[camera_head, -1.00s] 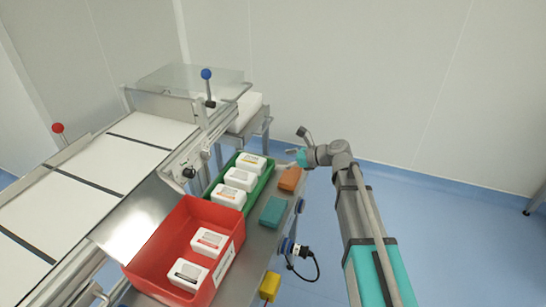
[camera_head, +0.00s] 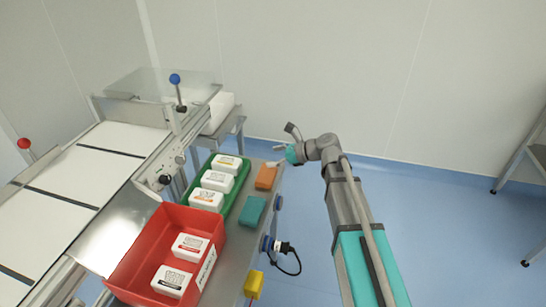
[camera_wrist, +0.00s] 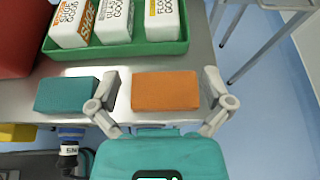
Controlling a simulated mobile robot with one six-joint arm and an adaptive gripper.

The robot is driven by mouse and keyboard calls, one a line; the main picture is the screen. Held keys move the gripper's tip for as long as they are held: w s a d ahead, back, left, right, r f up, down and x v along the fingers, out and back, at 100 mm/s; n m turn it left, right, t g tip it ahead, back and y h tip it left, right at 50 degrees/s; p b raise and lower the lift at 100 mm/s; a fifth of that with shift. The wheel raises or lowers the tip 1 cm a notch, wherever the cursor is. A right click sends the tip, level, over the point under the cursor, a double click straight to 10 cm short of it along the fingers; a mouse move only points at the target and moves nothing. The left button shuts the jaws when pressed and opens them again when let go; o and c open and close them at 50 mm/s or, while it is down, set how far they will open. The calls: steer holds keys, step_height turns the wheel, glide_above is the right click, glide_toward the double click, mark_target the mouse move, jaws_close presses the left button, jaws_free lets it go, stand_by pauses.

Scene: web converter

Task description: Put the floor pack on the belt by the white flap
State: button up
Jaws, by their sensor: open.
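Three white packs with printed labels stand in a green tray (camera_head: 236,196): a far one (camera_head: 227,164), a middle one (camera_head: 217,181) and a near one (camera_head: 206,200). Two more white packs, one farther (camera_head: 190,247) and one nearer (camera_head: 171,281), are in a red bin (camera_head: 140,247). The belt (camera_head: 80,174) has white panels with dark bars; I cannot clearly pick out a white flap. My gripper (camera_wrist: 162,90) is open and empty, its fingers either side of an orange block (camera_wrist: 166,91) in the wrist view; contact is unclear.
A teal block (camera_head: 252,210) lies beside the orange block on the grey bench. A yellow block (camera_head: 254,284) is at the bench's near edge. Blue-knobbed (camera_head: 175,79) and red-knobbed (camera_head: 24,143) levers stand by the belt, with a clear guard (camera_head: 170,86) behind.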

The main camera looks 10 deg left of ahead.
stand_by(0.3)
steer(key=s+d+f+n+h, duration=0.3)
steer(key=s+d+n+h, duration=0.1)
steer(key=d, duration=0.6)
steer(key=s+d+f+n+h, duration=0.4)
steer(key=d+n, duration=0.4)
steer(key=d, duration=0.2)
steer(key=s+d+f+n+g+h, duration=0.1)
steer(key=s+d+f+n+h, duration=0.3)
steer(key=d, duration=0.6)
steer(key=s+n+h, duration=0.1)
steer(key=s+n, duration=0.1)
steer(key=s, duration=0.1)
steer(key=shift+s+d+f+n+h, duration=0.25)
steer(key=shift+s+d+n+h, duration=0.05)
steer(key=shift+d+n, duration=0.1)
steer(key=shift+a, duration=0.1)
